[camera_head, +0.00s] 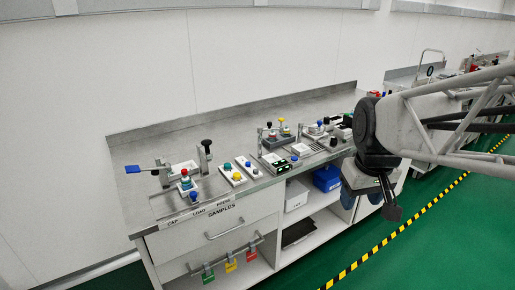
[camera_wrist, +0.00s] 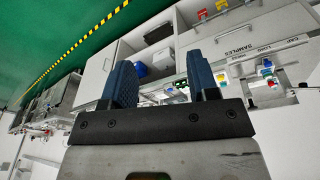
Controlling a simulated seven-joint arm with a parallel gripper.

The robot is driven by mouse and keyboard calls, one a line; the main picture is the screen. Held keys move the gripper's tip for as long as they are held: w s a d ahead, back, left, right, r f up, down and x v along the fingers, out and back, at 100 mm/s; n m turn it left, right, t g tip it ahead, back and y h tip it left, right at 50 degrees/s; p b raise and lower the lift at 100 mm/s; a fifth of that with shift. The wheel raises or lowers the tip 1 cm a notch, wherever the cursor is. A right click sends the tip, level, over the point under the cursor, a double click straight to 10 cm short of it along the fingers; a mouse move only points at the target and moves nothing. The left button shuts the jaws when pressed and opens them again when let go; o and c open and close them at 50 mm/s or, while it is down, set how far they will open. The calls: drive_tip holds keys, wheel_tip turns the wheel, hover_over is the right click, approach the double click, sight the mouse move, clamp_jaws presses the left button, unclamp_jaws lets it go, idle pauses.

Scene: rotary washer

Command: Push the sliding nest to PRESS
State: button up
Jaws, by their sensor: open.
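The station with the labels CAP, LOAD and PRESS (camera_head: 223,202) is at the near left end of the steel bench in the head view. The stack also shows at the right of the wrist view (camera_wrist: 267,70). My gripper (camera_head: 392,205) is open and empty, in front of the bench and far right of the station. Its two blue fingers show in the wrist view (camera_wrist: 162,82).
A blue lever (camera_head: 145,169) and a black-knobbed post (camera_head: 206,155) flank the station. A push-button panel (camera_head: 233,174) and more fixtures (camera_head: 280,160) stand to its right. Padlocks (camera_head: 231,264) hang below the drawer. The space before the bench is open floor (camera_head: 400,250).

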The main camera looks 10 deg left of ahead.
drive_tip(key=w+a+f+n, duration=0.1)
drive_tip(key=w+a+n, duration=0.3)
drive_tip(key=w+a, duration=0.65)
drive_tip(key=n+g, duration=0.2)
drive_tip(key=n, duration=0.8)
hover_over(193, 193)
wheel_tip(193, 193, down, 16)
drive_tip(key=shift+w+d+f, duration=0.1)
drive_tip(key=shift+f, duration=0.15)
drive_tip(key=shift+f, duration=3.9)
